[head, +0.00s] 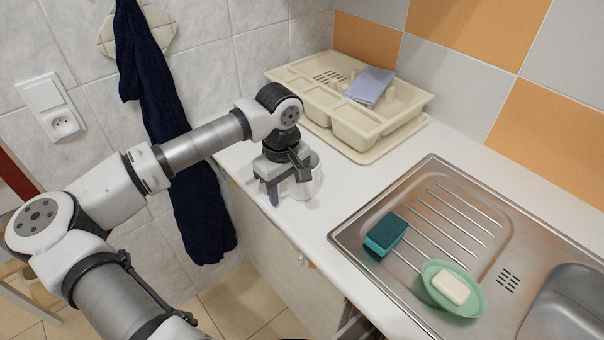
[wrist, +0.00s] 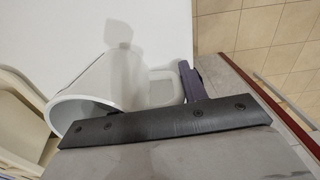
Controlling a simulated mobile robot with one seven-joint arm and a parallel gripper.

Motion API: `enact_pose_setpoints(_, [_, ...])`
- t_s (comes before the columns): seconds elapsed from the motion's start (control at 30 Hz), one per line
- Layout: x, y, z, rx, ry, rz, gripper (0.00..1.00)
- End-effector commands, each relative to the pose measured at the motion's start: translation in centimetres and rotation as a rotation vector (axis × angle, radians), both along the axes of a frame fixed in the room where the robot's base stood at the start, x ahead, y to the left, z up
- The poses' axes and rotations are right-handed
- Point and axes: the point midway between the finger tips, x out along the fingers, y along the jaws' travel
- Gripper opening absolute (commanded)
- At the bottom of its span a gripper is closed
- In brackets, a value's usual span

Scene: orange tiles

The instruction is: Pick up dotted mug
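The mug (head: 311,187) stands on the white counter, partly hidden behind my gripper in the head view. It looks plain white or pale grey, and no dots can be made out. In the wrist view the mug (wrist: 70,109) shows its round rim at the left and its squarish handle toward the right. My gripper (head: 287,186) is low over the mug with its fingers spread apart. One purplish finger (wrist: 190,84) is just outside the handle. The other finger is mostly hidden in the wrist view, near the mug's opening. I see no grip on the mug.
A cream dish rack (head: 357,128) with a folded bluish cloth (head: 370,86) stands behind the mug. At the right is a steel sink (head: 470,207) with a green sponge (head: 385,235) and soap (head: 451,287) on a green dish. A dark towel (head: 165,110) hangs left. The counter's edge is close to my gripper.

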Motion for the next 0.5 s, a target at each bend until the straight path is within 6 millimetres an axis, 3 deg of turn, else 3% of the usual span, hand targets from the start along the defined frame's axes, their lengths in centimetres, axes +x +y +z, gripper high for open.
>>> enact_pose_setpoints(0.03, [0.00,0.01,0.01,0.000,0.000,0.000,0.28])
enact_pose_setpoints(0.27, [0.00,0.01,0.02,0.001,0.001,0.000,0.00])
enact_pose_setpoints(0.5, [0.03,0.01,0.12,0.001,-0.001,0.000,0.00])
